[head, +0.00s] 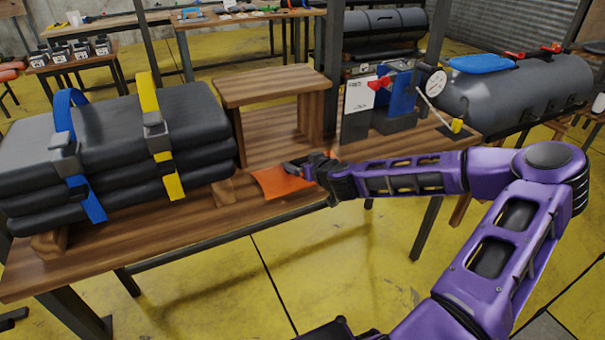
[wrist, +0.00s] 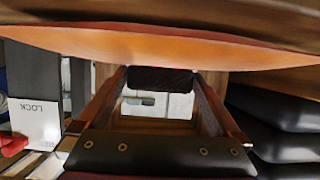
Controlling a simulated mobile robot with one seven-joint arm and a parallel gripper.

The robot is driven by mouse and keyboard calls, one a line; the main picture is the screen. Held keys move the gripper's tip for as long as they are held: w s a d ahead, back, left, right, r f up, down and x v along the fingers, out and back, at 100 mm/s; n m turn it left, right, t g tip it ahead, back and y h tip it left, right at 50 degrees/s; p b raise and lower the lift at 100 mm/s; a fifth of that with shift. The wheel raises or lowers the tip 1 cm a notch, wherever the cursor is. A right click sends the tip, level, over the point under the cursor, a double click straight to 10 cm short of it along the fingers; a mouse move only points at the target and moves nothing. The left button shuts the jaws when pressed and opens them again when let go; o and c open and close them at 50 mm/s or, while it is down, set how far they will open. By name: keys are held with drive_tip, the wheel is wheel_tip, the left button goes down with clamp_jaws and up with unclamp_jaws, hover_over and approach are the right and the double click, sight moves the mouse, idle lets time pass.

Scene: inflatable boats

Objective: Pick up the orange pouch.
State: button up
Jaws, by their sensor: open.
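The orange pouch (head: 278,183) lies flat on the wooden bench, near its front edge and in front of a small wooden stand. My gripper (head: 300,168) is open at the pouch's right end, and its dark body covers part of that end. In the wrist view the pouch (wrist: 160,45) spans the top as a wide orange band, close to the camera. I cannot tell whether the fingers touch it.
Black folded pads (head: 110,135) with blue and yellow straps are stacked left of the pouch. The wooden stand (head: 270,88) is behind it. A panel with a gauge (head: 432,83) and a grey tank (head: 520,90) are at right. The bench (head: 150,250) front is clear.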

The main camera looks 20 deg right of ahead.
drive_tip(key=c, duration=1.2)
drive_tip(key=shift+c, duration=0.7)
drive_tip(key=shift+r, duration=0.15)
